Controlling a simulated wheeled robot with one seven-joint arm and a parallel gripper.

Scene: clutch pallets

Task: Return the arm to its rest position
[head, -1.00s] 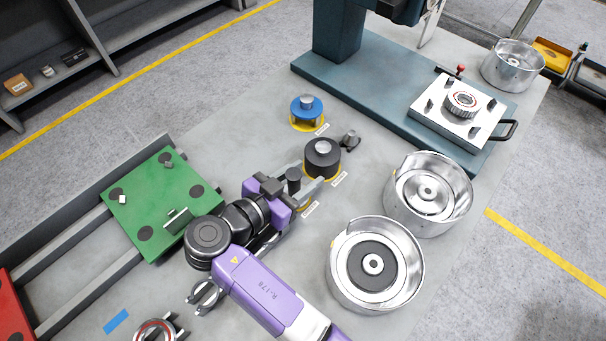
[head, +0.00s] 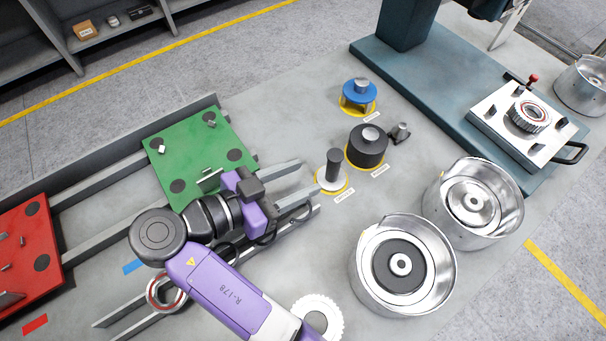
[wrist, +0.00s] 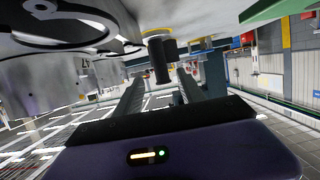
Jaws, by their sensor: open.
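My gripper (head: 308,186) is open and empty, its two grey fingers apart and pointing right. It also shows in the wrist view (wrist: 158,88), with nothing between the fingers. My purple arm reaches up from the bottom of the head view. Just beyond the fingertips, a dark upright peg on a pale disc (head: 332,172) stands free on a yellow ring. The peg also shows ahead of the fingers in the wrist view (wrist: 161,66).
A black cylinder (head: 367,147) and a blue-topped part (head: 359,93) stand beyond the peg. Two metal bowls (head: 362,275) (head: 515,225) are at right. A green pallet (head: 185,141) lies close behind my gripper, a red pallet (head: 22,250) at far left. A press base (head: 445,105) is upper right.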

